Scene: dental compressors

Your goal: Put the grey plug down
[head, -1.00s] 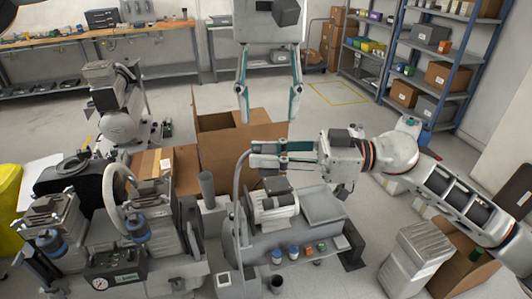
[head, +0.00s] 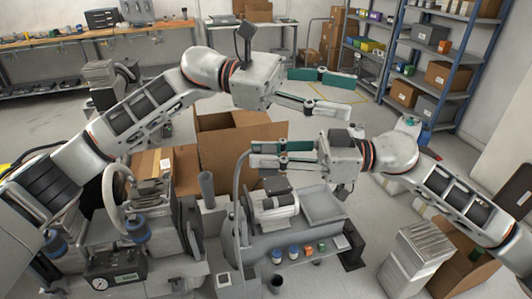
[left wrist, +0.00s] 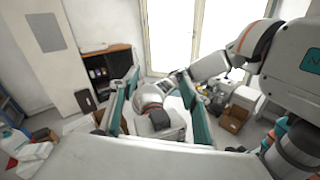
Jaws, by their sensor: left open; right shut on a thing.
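My right gripper (head: 257,155), on the arm from the right in the head view, is level above the grey compressor bench, its fingers close together and pointing left. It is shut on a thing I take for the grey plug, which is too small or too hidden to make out. A dark grey block (head: 277,185) shows just below the fingers, on the motor (head: 272,207); I cannot tell whether it touches them. My left gripper (head: 350,95) is open and empty, above and to the right of the right one. Its spread green fingers also show in the left wrist view (left wrist: 157,100).
The grey bench (head: 290,240) carries a shallow tray (head: 323,205) and several small coloured-capped jars along its front. An upright grey pipe (head: 240,195) rises beside the right gripper's fingertips. An open cardboard box (head: 235,150) stands behind. A white ribbed container (head: 420,255) stands on the right.

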